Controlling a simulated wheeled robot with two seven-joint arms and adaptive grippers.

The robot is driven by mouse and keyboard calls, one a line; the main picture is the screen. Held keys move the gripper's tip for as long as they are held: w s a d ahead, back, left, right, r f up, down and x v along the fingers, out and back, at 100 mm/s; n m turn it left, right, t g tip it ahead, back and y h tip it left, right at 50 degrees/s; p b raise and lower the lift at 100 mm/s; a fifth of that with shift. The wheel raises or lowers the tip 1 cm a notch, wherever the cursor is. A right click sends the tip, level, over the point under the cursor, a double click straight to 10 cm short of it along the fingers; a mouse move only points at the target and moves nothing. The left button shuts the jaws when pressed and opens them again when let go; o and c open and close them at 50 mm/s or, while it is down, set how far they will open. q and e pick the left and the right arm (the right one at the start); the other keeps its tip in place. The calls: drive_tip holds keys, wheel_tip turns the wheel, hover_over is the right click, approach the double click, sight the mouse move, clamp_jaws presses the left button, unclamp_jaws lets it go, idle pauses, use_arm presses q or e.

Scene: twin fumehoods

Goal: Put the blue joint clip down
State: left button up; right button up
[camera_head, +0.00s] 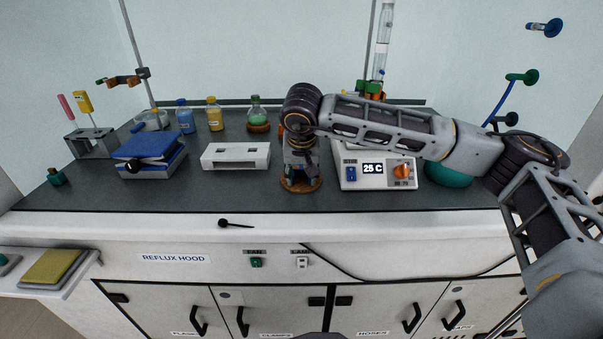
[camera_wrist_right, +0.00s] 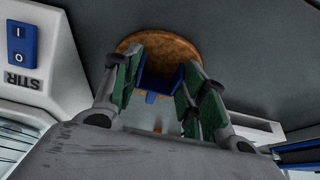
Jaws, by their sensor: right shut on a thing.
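My left gripper is not in view.
The hotplate (camera_head: 377,176) reading 25 C is close on the right. Several bottles stand behind. A small black item (camera_head: 235,224) lies at the front edge. Bench is bare between block and edge.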

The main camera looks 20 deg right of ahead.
drive_tip(key=o, duration=0.6)
drive_tip(key=shift+f, duration=0.1)
drive_tip(key=o, duration=0.4)
drive_tip(key=shift+c, duration=0.2)
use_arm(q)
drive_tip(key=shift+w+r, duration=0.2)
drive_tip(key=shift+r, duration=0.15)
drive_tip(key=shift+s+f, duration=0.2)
use_arm(e)
drive_tip(key=shift+r, duration=0.2)
drive_tip(key=shift+s+r, duration=0.1)
drive_tip(key=shift+r, duration=0.2)
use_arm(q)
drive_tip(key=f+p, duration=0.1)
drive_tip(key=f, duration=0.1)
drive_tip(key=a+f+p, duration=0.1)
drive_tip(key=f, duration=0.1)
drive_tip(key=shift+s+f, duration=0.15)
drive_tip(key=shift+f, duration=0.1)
use_arm(e)
drive_tip(key=v, duration=1.1)
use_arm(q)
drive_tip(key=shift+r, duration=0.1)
use_arm(e)
drive_tip(key=shift+s+r, duration=0.1)
drive_tip(key=shift+s, duration=0.05)
